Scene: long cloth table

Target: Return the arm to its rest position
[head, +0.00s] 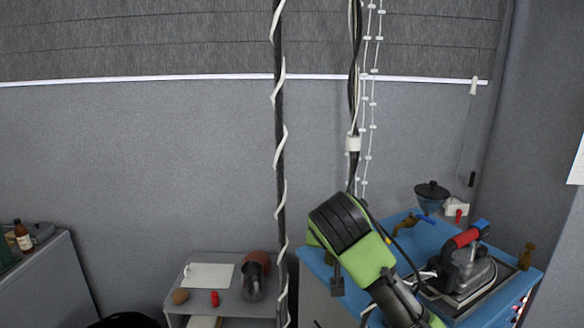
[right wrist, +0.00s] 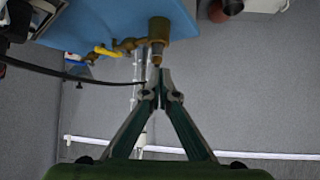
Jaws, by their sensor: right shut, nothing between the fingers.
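My right gripper (right wrist: 163,76) shows in the right wrist view with its fingertips together and nothing between them. In that view the picture is upside down, and the fingertips appear close to a brown fitting (right wrist: 158,32) at the edge of a blue surface (right wrist: 85,20); I cannot tell the gap. In the head view my green and black right arm (head: 360,250) is raised in front of the blue-topped workbench (head: 320,262). Its fingers cannot be made out there. My left gripper is in neither view.
Cables hang by a dark pole (head: 279,130). A low grey table (head: 240,305) holds a red item (head: 215,298) and a jar (head: 252,282).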

